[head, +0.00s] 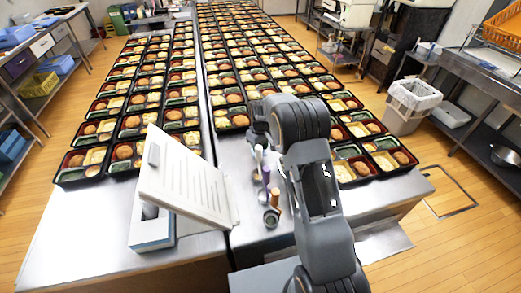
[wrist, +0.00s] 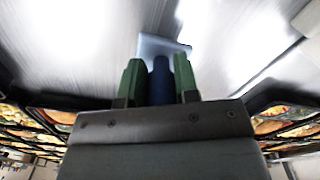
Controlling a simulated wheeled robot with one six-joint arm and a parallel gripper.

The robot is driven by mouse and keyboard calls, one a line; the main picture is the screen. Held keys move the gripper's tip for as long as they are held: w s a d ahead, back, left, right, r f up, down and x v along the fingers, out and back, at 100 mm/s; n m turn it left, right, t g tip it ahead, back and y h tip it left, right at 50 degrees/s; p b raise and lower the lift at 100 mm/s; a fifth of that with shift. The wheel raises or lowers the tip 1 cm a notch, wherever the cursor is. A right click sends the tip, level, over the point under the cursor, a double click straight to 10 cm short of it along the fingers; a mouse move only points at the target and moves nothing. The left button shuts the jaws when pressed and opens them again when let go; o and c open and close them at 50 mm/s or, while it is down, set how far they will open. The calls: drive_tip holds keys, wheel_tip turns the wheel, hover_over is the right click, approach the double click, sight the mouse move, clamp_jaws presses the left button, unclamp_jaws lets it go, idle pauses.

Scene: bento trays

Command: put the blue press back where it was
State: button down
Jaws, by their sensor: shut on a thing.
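The blue press (wrist: 160,84) shows in the wrist view as a dark blue handle between the green fingers of my gripper (wrist: 159,62), which is shut on it. A pale blue-grey square (wrist: 150,45) shows just beyond the fingertips; I cannot tell if it is part of the press or a separate piece. In the head view my arm hides the gripper and the blue press. A purple tool (head: 265,176) and an orange-handled tool (head: 275,197) stand in a row on the steel table left of my arm, with a pale-topped one behind.
A white slanted panel (head: 188,180) on a blue-edged base stands at the left table's front. Rows of filled bento trays (head: 131,130) cover both steel tables behind. Bare steel (head: 95,215) shows at the front left. A lined bin (head: 411,105) stands right of the tables.

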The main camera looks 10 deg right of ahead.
drive_tip(key=shift+f, duration=1.1)
drive_tip(key=shift+f, duration=0.15)
drive_tip(key=c, duration=0.9)
unclamp_jaws()
drive_tip(key=shift+o, duration=0.2)
